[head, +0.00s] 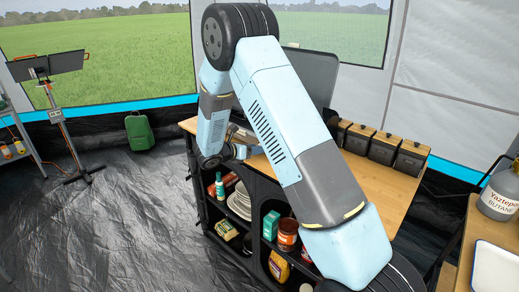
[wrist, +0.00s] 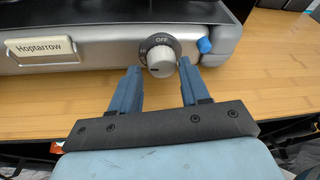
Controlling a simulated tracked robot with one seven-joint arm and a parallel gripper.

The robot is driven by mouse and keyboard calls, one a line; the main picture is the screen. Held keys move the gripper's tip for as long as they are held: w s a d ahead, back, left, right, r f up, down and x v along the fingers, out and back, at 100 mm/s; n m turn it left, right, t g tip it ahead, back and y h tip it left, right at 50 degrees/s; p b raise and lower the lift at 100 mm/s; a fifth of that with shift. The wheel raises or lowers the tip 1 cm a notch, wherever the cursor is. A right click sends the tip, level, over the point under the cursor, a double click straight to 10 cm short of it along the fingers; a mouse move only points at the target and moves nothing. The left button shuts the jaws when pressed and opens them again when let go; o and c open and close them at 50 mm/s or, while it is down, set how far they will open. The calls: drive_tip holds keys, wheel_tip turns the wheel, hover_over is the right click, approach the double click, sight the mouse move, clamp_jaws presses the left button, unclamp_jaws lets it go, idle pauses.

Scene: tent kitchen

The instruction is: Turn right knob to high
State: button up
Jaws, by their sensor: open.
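In the wrist view a grey-white knob (wrist: 161,61) sits on the stove's silver front panel (wrist: 100,53). A dark dial ring marked "OFF" at the top surrounds it. My gripper (wrist: 160,72) is open, with one blue finger on each side of the knob. The fingertips are close beside it; I cannot tell whether either touches. In the head view my arm hides the knob and most of the stove; the raised dark lid (head: 308,72) shows behind the arm.
A small blue part (wrist: 204,46) sticks out right of the knob. A "Hoptarrow" label (wrist: 41,49) is on the panel's left. Several dark canisters (head: 384,148) stand at the wooden counter's back right. Shelves below hold plates (head: 240,200) and food. A butane bottle (head: 499,196) stands far right.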

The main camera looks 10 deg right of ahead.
drive_tip(key=v, duration=1.3)
drive_tip(key=shift+o, duration=0.3)
drive_tip(key=shift+o, duration=0.8)
drive_tip(key=shift+d+f, duration=0.1)
drive_tip(key=shift+f, duration=0.05)
drive_tip(key=shift+o, duration=0.4)
drive_tip(key=shift+s+f, duration=0.1)
drive_tip(key=shift+f, duration=0.15)
drive_tip(key=shift+s+d+f+t+h, duration=0.65)
drive_tip(key=shift+s+f+t, duration=0.6)
drive_tip(key=shift+f+t, duration=0.85)
drive_tip(key=x, duration=1.4)
drive_tip(key=shift+r, duration=0.15)
